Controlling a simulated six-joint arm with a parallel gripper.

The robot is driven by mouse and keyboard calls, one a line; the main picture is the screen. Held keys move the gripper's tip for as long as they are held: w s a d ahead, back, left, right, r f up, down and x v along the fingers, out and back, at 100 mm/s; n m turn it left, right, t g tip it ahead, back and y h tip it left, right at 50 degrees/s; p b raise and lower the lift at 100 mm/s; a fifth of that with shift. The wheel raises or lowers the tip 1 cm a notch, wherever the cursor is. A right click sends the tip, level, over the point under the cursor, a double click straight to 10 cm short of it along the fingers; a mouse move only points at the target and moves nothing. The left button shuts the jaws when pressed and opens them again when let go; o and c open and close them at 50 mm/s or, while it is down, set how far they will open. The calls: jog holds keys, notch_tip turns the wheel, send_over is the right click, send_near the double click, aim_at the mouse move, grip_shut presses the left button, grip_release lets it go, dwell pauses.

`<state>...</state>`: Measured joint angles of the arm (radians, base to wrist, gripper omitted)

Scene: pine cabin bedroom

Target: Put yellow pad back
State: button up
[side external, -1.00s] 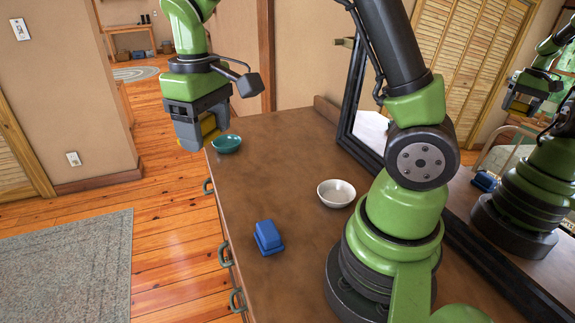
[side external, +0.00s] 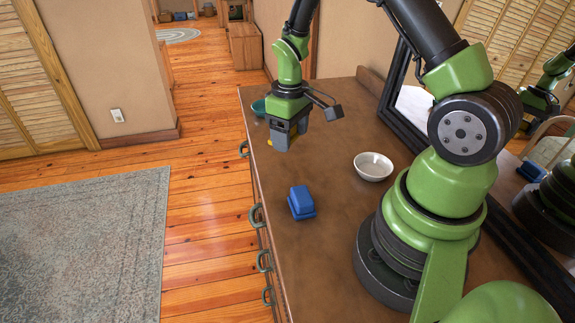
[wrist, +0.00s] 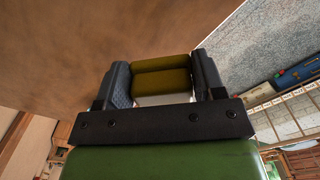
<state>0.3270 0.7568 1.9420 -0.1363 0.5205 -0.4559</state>
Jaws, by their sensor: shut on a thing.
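The yellow pad (wrist: 162,80) sits between the two fingers of my gripper (wrist: 164,72) in the wrist view, its dull yellow faces showing. In the side external view my gripper (side external: 283,139) hangs over the dresser top near its left edge, shut on the pad. Only a small bit of the yellow pad (side external: 297,128) shows there; the fingers hide the rest. How far it is above the surface is hard to tell.
A teal bowl (side external: 259,106) stands behind my gripper, partly hidden. A blue lidded block (side external: 301,203) and a white bowl (side external: 374,166) stand nearer on the dresser (side external: 335,245). A black-framed mirror (side external: 395,85) borders the right side. Bare wood lies between these things.

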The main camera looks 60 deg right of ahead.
aim_at(290, 173)
notch_tip(290, 173, down, 8)
jog(key=shift+r, duration=0.1)
dwell(0.4)
jog(key=o, duration=0.9)
jog(key=shift+f, duration=0.2)
